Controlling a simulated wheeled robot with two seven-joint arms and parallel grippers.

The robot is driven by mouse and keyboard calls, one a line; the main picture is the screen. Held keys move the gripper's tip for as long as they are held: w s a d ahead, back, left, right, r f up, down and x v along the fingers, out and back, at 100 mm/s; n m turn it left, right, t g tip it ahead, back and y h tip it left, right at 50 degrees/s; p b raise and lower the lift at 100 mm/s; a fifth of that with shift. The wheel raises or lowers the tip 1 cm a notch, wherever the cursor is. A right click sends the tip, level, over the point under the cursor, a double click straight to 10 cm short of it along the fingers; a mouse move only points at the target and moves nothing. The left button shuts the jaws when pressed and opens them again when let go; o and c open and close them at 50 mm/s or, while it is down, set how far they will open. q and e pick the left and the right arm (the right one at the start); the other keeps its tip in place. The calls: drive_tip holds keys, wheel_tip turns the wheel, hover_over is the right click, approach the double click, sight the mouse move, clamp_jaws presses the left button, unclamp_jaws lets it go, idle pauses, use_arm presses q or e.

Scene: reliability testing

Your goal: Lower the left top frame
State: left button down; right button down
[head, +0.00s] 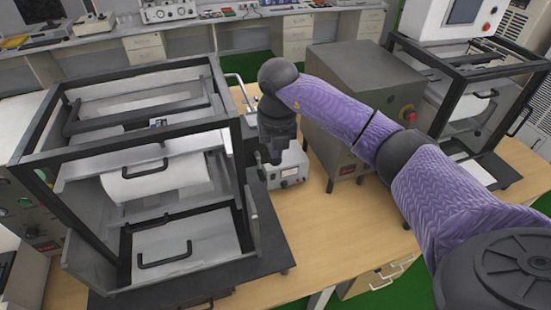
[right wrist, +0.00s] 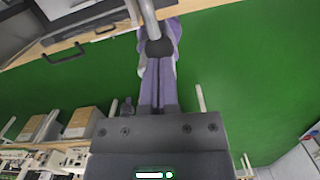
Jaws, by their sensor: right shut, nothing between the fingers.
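The left top frame (head: 52,106) is a dark, box-like frame on the left test machine in the head view. It stands over the machine's white roll (head: 160,180) and metal parts, with its bars well above the lower base. One black handle (head: 148,171) sits on a metal plate inside, and another handle (head: 165,259) is on the lower white panel. My right gripper (head: 275,158) is just right of the frame, pointing down, shut and empty. Whether it touches the frame's side is unclear. My left gripper is not in view.
A grey metal box (head: 355,80) with a red knob stands right of my right gripper. A second similar machine (head: 465,100) stands at right. Bare wooden tabletop (head: 335,225) lies in front. The right wrist view shows mostly green floor (right wrist: 240,70).

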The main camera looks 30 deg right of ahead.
sight(278, 163)
drive_tip(key=shift+w+f+b, duration=0.1)
drive_tip(key=shift+f+b, duration=0.8)
drive_tip(key=shift+f, duration=0.3)
drive_tip(key=shift+s+r+p, duration=0.2)
drive_tip(key=shift+r+p, duration=0.1)
drive_tip(key=shift+p, duration=0.1)
drive_tip(key=shift+s+a+r+p, duration=0.25)
drive_tip(key=shift+s+p, duration=0.25)
drive_tip(key=shift+s, duration=0.05)
drive_tip(key=shift+s+a+r+p, duration=0.2)
drive_tip(key=shift+s+p, duration=0.3)
drive_tip(key=shift+s, duration=0.25)
drive_tip(key=shift+a+f, duration=0.1)
drive_tip(key=shift+w, duration=0.1)
